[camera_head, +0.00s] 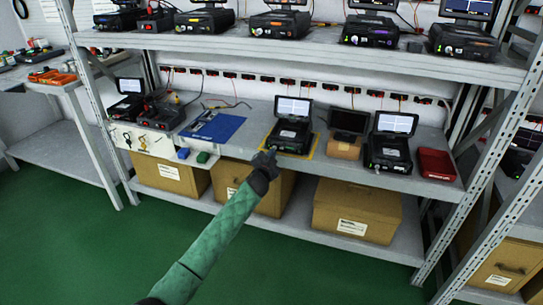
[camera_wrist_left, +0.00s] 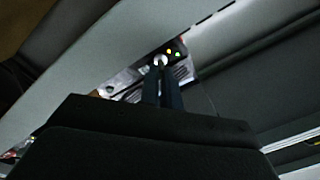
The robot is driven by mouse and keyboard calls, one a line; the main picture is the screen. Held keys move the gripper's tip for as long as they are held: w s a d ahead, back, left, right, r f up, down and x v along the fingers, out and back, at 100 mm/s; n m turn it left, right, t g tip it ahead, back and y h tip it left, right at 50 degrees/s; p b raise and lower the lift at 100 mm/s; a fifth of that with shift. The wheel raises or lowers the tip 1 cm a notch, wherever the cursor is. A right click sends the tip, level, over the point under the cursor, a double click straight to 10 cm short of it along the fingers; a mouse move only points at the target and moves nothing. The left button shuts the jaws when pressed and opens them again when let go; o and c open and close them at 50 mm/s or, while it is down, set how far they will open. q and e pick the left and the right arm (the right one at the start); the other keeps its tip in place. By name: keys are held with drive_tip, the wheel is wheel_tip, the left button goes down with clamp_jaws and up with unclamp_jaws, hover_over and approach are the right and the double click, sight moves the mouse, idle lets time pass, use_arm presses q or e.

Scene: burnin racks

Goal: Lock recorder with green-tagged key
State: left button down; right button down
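The recorder (camera_head: 289,134) is a black box with a lit white screen. It stands in a yellow outline on the middle shelf. My left gripper (camera_head: 268,157) is at its front, near the left corner. In the left wrist view the two dark fingers (camera_wrist_left: 161,84) are close together. Their tips are at a round silver lock-like part (camera_wrist_left: 160,61) on the recorder's front panel (camera_wrist_left: 184,70), beside small yellow and green lights. I cannot see a green-tagged key between the fingers. Several small keys (camera_head: 127,138) show on a pale panel at the shelf's left. My right gripper is not in view.
A green block (camera_head: 203,157) and a blue block (camera_head: 183,153) are at the shelf's front edge. A blue mat (camera_head: 216,127) lies left of the recorder. Another recorder (camera_head: 388,150) and a red box (camera_head: 436,163) stand to the right. Cardboard boxes (camera_head: 357,207) fill the lower shelf.

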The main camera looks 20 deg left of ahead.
use_arm(q)
drive_tip(key=shift+n, duration=0.3)
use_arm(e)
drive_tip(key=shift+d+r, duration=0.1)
use_arm(q)
drive_tip(key=n+p, duration=0.4)
drive_tip(key=n, duration=0.3)
drive_tip(key=shift+r, duration=0.15)
drive_tip(key=n+p, duration=0.2)
drive_tip(key=n, duration=0.2)
drive_tip(key=shift+a, duration=0.1)
drive_tip(key=shift+f+n+p, duration=0.15)
drive_tip(key=shift+n+p, duration=0.5)
drive_tip(key=shift+n, duration=1)
drive_tip(key=shift+f+n+p, duration=0.1)
drive_tip(key=shift+n+p, duration=0.55)
drive_tip(key=shift+n, duration=1)
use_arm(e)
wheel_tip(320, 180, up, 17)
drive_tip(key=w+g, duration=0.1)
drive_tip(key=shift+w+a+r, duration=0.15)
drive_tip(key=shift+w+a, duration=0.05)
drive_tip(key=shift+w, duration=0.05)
